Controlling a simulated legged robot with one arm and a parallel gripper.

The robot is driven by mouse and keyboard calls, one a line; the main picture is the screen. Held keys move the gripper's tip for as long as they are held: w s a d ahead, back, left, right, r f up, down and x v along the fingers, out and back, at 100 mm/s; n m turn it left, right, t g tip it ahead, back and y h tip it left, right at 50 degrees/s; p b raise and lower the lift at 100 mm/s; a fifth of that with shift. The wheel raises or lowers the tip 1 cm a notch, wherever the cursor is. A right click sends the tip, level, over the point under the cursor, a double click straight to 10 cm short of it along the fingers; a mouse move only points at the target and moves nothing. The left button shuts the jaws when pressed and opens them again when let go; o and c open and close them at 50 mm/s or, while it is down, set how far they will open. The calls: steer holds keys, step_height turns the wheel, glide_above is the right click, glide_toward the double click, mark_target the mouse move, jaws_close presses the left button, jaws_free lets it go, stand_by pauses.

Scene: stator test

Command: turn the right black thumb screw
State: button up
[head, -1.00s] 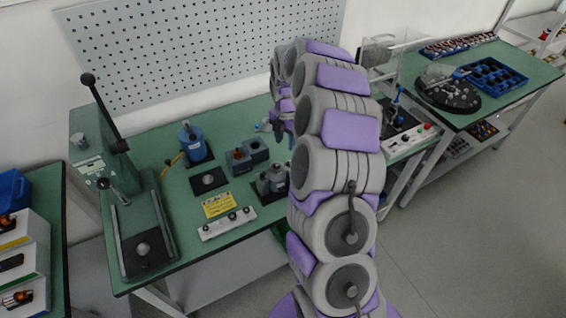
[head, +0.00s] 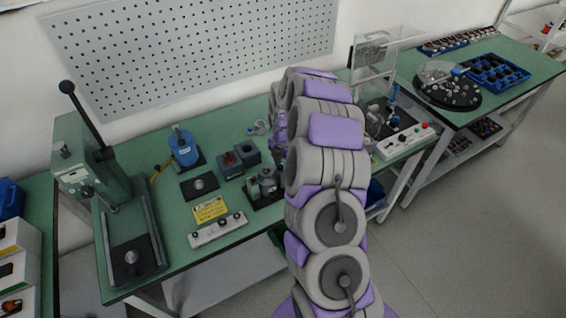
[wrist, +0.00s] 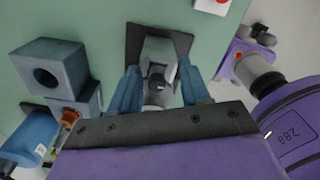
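In the wrist view, my gripper (wrist: 159,90) is open, with one blue-grey finger on each side of a grey metal fixture (wrist: 157,52). A small dark knob (wrist: 157,82), perhaps a black thumb screw, shows on the fixture between the fingers. I see no contact with it, and I cannot tell whether it is the right one. The fixture stands on a black plate (wrist: 137,42). In the head view, the fixture (head: 267,184) is on the green bench just left of my arm. My gripper there is mostly hidden behind my arm.
Blue-grey blocks (wrist: 55,70) stand left of the fixture in the wrist view. On the bench (head: 165,200) in the head view are a lever press (head: 105,180), a blue device (head: 184,147), a yellow label (head: 209,209) and a white knob panel (head: 217,230). A control box (head: 405,140) stands right.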

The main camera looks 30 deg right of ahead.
steer(key=shift+c, duration=0.6)
steer(key=shift+a+r, duration=0.2)
steer(key=shift+a, duration=0.8)
steer(key=c, duration=0.5)
jaws_close()
steer(key=shift+w+d, duration=0.1)
steer(key=shift+d, duration=0.3)
